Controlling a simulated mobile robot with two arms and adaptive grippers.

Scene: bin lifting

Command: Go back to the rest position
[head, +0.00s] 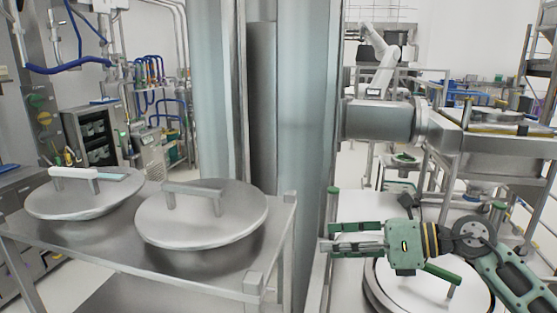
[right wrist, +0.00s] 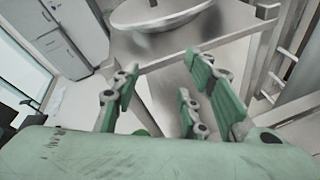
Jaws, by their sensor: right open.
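My right gripper (head: 328,237) is at the right of the head view, its fingers pointing left. Its jaws are open and nothing is between them. In the right wrist view its green fingers (right wrist: 160,72) are spread apart, with part of the metal table beyond them. My right arm reaches in from the lower right corner. A round lid or bin top (head: 425,298) lies below the gripper, partly hidden by it and the arm. My left gripper is not in view.
A metal table (head: 110,262) at the left carries two round lids, one at left (head: 65,203) and one at right (head: 190,232), each with a bar handle. A tall steel column (head: 300,120) stands behind. A horizontal metal cylinder (head: 380,120) is above the gripper, clear of it.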

